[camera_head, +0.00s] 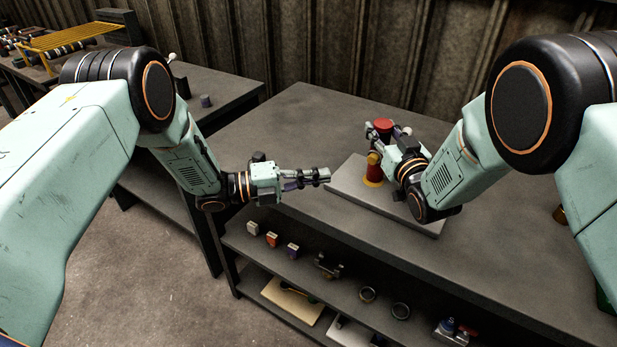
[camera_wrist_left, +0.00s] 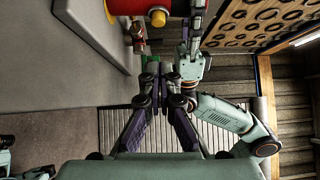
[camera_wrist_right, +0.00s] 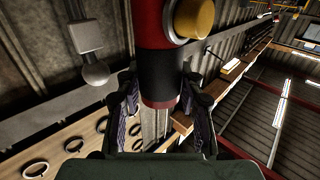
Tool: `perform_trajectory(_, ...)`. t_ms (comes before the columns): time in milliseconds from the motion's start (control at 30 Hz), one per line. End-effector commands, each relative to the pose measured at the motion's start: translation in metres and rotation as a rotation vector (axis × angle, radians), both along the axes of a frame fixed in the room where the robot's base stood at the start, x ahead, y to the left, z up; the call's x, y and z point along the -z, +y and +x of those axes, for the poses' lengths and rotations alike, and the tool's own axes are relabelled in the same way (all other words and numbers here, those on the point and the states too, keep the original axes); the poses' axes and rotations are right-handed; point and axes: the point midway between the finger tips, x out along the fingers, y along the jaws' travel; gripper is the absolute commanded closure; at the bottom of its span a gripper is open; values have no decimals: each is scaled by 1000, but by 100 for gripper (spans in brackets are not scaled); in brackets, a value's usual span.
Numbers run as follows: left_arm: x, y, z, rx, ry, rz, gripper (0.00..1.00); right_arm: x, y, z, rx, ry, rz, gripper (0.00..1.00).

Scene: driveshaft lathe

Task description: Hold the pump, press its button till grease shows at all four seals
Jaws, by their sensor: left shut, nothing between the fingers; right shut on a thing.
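The pump has a red body (camera_wrist_right: 162,22), a black band and a round yellow button (camera_wrist_right: 193,18). My right gripper (camera_wrist_right: 160,105) is shut on the pump's dark lower section. In the head view the red end of the pump (camera_head: 383,124) shows by my right gripper (camera_head: 380,140), above a pale plate (camera_head: 345,184). My left gripper (camera_head: 322,176) is shut and empty, left of the pump and apart from it. In the left wrist view the yellow button (camera_wrist_left: 158,17) shows at the top, beyond the left fingertips (camera_wrist_left: 167,85). I cannot make out any seals or grease.
A red and yellow upright piece (camera_head: 373,172) stands on the plate beside my right gripper. The grey workbench (camera_head: 290,125) is clear to the left. Its lower shelf (camera_head: 300,262) holds several small parts and rings. A second bench (camera_head: 215,85) stands at the left.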

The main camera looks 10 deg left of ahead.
Motion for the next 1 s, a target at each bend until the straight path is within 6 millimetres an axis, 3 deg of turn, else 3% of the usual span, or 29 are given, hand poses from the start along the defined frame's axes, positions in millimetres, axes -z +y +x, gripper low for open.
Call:
perform_trajectory(33, 0, 7, -2, -3, 1, -1, 100, 9, 1, -3, -3, 19, -4, 100)
perform_trajectory(233, 1, 17, -8, 0, 0, -1, 100, 9, 1, -3, -2, 19, -4, 100)
perform_trajectory(1000, 1, 17, -8, 1, 1, 0, 100, 8, 1, -3, -2, 18, -4, 100)
